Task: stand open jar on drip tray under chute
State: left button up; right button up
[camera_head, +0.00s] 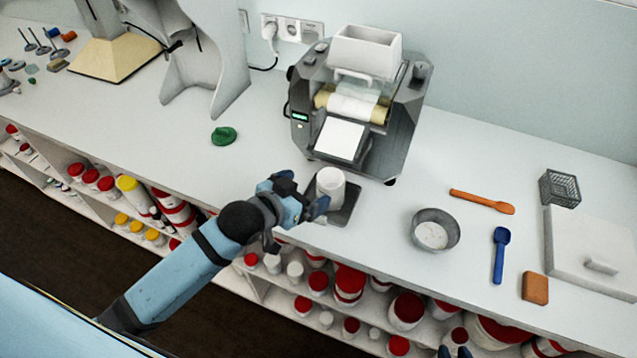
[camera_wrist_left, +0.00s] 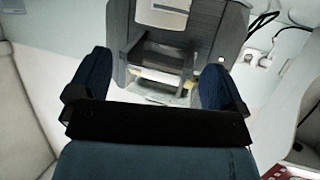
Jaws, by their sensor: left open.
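A white jar (camera_head: 330,186) stands upright on the dark drip tray (camera_head: 349,211), in front of the mill. Its top is too small to tell whether it is open. The mill's sloping white chute plate (camera_head: 341,139) is just behind and above the jar. My left gripper (camera_head: 311,203) is open at the jar's left front side; I cannot tell whether it touches the jar. In the left wrist view its fingers (camera_wrist_left: 157,88) are wide apart, facing the mill, and the jar is not clearly visible. Only the dark tips of my right gripper (camera_head: 455,352) show, slightly apart, at the bottom edge.
The mill (camera_head: 402,128) stands against the back wall. A grey bowl (camera_head: 420,240), orange spatula (camera_head: 482,202), blue spoon (camera_head: 499,256), wire basket (camera_head: 560,188) and brown block (camera_head: 535,288) lie to the right. A green lump (camera_head: 224,136) lies left. Shelves of tubs sit below the counter's front edge.

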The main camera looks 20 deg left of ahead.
pick_arm(q)
jog(key=s+f+n+g+y, duration=0.1)
jog(key=s+f, duration=1.5)
jog(key=f, duration=0.1)
jog(key=shift+d+f+g, duration=0.15)
jog(key=shift+f+g, duration=0.25)
jog(key=r+p, duration=0.3)
jog(key=shift+a+r, duration=0.1)
jog(key=shift+a, duration=0.1)
